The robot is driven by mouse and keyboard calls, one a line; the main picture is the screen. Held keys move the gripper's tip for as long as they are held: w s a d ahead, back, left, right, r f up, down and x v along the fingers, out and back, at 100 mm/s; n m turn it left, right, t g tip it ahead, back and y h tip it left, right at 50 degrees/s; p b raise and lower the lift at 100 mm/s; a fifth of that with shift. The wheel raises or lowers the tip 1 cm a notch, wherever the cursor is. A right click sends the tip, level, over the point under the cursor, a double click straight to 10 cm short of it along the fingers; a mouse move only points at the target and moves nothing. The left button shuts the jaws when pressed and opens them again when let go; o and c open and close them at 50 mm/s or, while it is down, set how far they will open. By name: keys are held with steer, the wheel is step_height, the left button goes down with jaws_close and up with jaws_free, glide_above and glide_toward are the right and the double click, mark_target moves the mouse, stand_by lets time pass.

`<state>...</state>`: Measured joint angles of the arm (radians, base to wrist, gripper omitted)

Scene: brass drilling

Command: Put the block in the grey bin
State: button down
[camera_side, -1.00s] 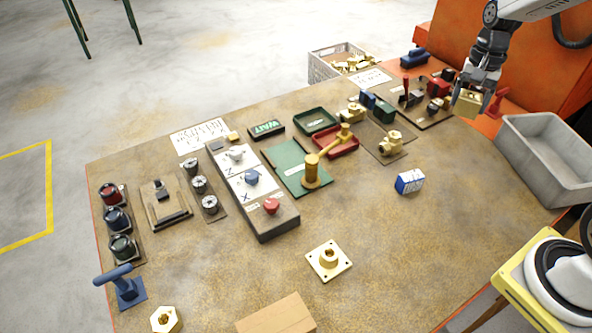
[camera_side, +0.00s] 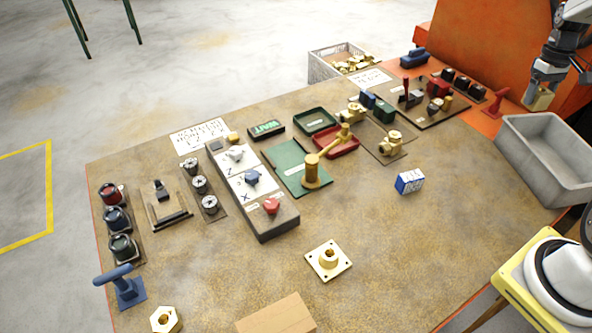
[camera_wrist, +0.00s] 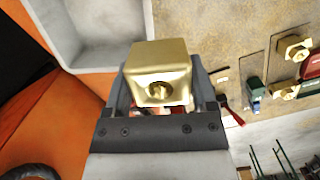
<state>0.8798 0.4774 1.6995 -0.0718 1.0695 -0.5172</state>
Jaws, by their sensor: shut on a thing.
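The block is a brass-coloured cube with a round hole in one face. In the wrist view the block (camera_wrist: 160,72) sits between the two fingers of my gripper (camera_wrist: 160,92), which is shut on it. In the side view my gripper (camera_side: 541,88) is at the upper right and the block (camera_side: 540,100) shows partly below its fingers. The grey bin (camera_side: 547,138) stands at the right edge of the table, and the held block is above its far rim in the picture. The bin's wall (camera_wrist: 62,30) also shows at the upper left of the wrist view.
An orange machine body (camera_side: 440,40) stands behind the bin. A red handle (camera_side: 498,100) rises near the bin's far left corner. A blue-and-white box (camera_side: 409,181) lies on the table, with clear tabletop between it and the bin.

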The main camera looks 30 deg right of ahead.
steer(key=s+d+n, duration=0.4)
steer(key=s+d, duration=0.4)
glide_toward(544, 156)
steer(key=shift+s+a+f, duration=0.3)
steer(key=shift+a+f, duration=0.65)
steer(key=shift+f, duration=0.05)
steer(key=shift+s+a+f, duration=0.35)
steer(key=shift+a+f, duration=0.6)
steer(key=shift+f, duration=0.1)
steer(key=shift+s+a+f, duration=0.3)
steer(key=shift+a+f, duration=0.65)
steer(key=shift+f, duration=0.05)
steer(key=shift+f, duration=0.1)
jaws_free()
steer(key=shift+f, duration=0.1)
step_height(544, 156, up, 12)
steer(key=w, duration=0.1)
steer(key=shift+w, duration=0.2)
